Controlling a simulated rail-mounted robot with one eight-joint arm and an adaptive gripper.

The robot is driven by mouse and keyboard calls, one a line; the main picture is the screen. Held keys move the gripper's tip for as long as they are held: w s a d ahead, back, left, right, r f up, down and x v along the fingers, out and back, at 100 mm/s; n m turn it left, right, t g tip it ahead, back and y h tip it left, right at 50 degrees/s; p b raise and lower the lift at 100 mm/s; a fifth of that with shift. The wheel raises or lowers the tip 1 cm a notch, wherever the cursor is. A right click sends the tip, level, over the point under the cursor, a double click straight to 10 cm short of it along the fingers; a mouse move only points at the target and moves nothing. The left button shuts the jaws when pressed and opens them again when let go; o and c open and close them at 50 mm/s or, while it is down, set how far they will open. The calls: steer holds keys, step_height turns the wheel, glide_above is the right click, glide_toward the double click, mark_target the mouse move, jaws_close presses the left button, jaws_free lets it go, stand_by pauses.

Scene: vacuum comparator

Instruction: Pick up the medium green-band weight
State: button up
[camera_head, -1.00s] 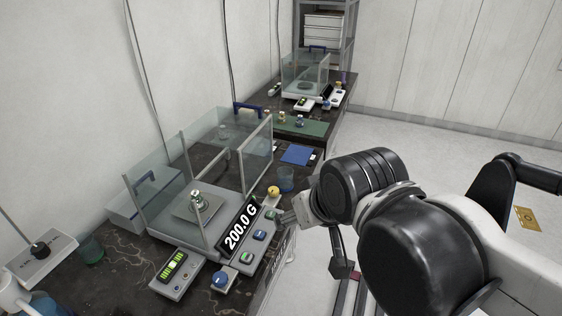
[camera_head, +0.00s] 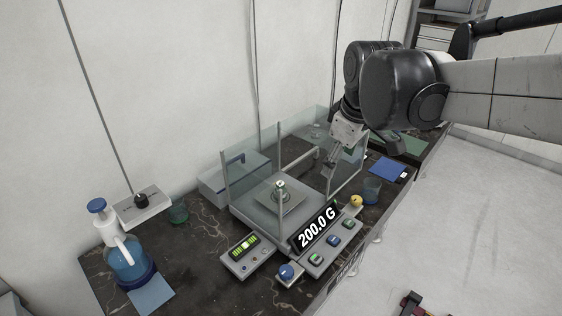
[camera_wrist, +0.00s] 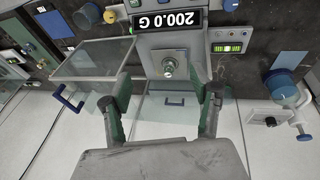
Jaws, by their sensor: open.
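A small metal weight (camera_head: 280,190) with a greenish top stands upright on the square pan (camera_head: 262,197) of the glass-walled comparator. It also shows on the pan in the wrist view (camera_wrist: 169,70), beyond and between my fingers. My gripper (camera_head: 332,160) is at the comparator's right side, near the glass, apart from the weight. In the wrist view my gripper (camera_wrist: 166,88) has its two fingers spread wide with nothing between them. The display (camera_head: 318,227) reads 200.0 G.
Glass panels (camera_head: 240,170) stand around the pan. A blue wash bottle (camera_head: 128,258) stands at left; a blue cup (camera_head: 371,189) is at right.

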steer(key=w+a+f+n+g, duration=0.1)
steer(key=w+a+f+n, duration=0.15)
steer(key=w, duration=0.25)
steer(key=w+a+f+n+g, duration=0.1)
steer(key=w+a+n, duration=0.2)
steer(key=w, duration=0.2)
steer(key=n+g+b, duration=0.1)
steer(key=n+g, duration=0.1)
steer(key=n, duration=0.4)
glide_above(281, 182)
step_height(281, 182, down, 10)
steer(key=shift+s+f, duration=0.1)
step_height(281, 182, down, 8)
steer(key=shift+r, duration=0.15)
steer(key=shift+m, duration=0.25)
steer(key=shift+s+a+f, duration=0.1)
steer(key=shift+s+f, duration=0.05)
steer(key=shift+f, duration=2.5)
steer(key=shift+c, duration=0.2)
jaws_close()
steer(key=shift+r, duration=0.15)
